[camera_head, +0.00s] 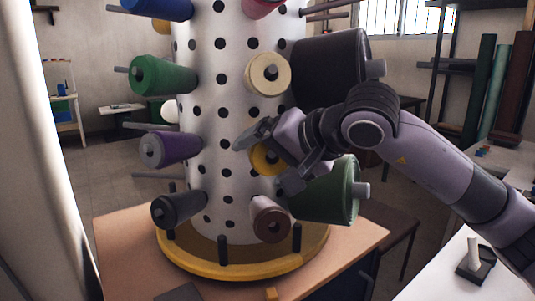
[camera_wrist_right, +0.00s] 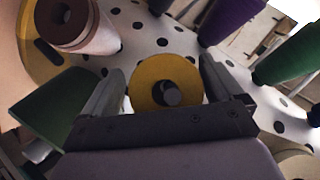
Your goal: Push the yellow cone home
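The yellow cone (camera_head: 262,160) sits on the white perforated column (camera_head: 222,110), in its lower middle, with its end facing out. In the right wrist view the yellow cone (camera_wrist_right: 150,84) shows as a round end with a dark peg tip at its centre. My right gripper (camera_head: 263,165) is at this cone, its fingers spread on either side of it. In the right wrist view the right gripper (camera_wrist_right: 160,80) is open; the right finger looks very close to the cone, and contact cannot be told. How far the cone sits along its peg is hidden. My left gripper is not in view.
Bare pegs also stick out. The column's yellow base ring (camera_head: 205,262) rests on a wooden table (camera_head: 120,240).

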